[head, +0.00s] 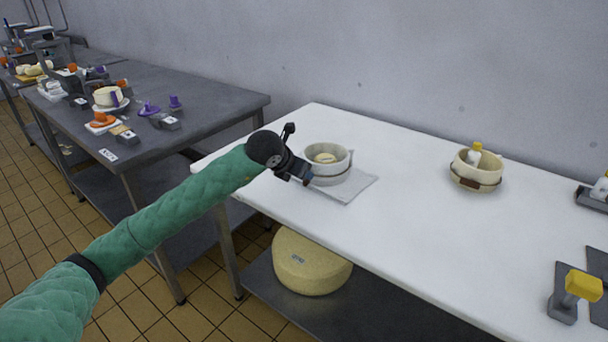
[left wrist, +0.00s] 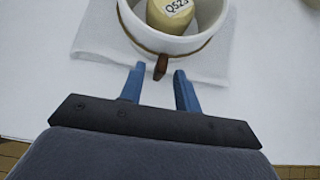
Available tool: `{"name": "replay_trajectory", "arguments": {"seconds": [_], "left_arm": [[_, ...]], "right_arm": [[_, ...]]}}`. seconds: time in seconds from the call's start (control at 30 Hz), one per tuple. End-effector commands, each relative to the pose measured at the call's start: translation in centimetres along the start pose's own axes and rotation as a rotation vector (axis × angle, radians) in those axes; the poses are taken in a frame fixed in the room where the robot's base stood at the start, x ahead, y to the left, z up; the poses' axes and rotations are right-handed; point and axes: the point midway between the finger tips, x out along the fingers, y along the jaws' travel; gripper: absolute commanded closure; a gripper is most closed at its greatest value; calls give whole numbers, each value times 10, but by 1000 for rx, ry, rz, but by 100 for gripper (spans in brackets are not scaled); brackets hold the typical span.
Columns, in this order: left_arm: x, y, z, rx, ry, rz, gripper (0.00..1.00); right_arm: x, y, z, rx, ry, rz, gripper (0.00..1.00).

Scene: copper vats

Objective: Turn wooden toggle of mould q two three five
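A round pale mould (head: 317,174) stands on a grey-white cloth on the white table. In the left wrist view the mould (left wrist: 133,31) holds a yellowish piece (left wrist: 171,14) with a label that seems to read "Q523"; its last characters are hard to read. A brown wooden toggle (left wrist: 160,68) sticks out from the mould's near side. My left gripper (head: 301,177) (left wrist: 158,75) is at the mould's near side. Its blue fingers are apart, with the toggle's end between or just beyond the tips; contact cannot be told. My right gripper is out of view.
A second cream mould (head: 474,180) with a brown toggle and a yellow-capped bottle (head: 473,154) stands farther right. A yellow-headed tool (head: 582,285) is at the right front. The white table (head: 400,219) is clear between. A cheese wheel (head: 309,263) sits on the lower shelf.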

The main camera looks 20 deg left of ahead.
Motion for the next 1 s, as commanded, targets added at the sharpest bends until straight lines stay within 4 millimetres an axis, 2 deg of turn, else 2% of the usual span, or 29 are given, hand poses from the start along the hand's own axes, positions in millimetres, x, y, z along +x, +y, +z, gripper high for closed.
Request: {"name": "replay_trajectory", "arguments": {"seconds": [0.2, 0.4, 1.0], "left_arm": [[-34, 0, -1, 3, -2, 1, 67], [-52, 0, 0, 1, -1, 0, 67], [-56, -1, 1, 25, -7, -4, 67]], "right_arm": [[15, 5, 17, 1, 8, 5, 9], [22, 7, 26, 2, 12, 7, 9], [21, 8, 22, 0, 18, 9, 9]]}}
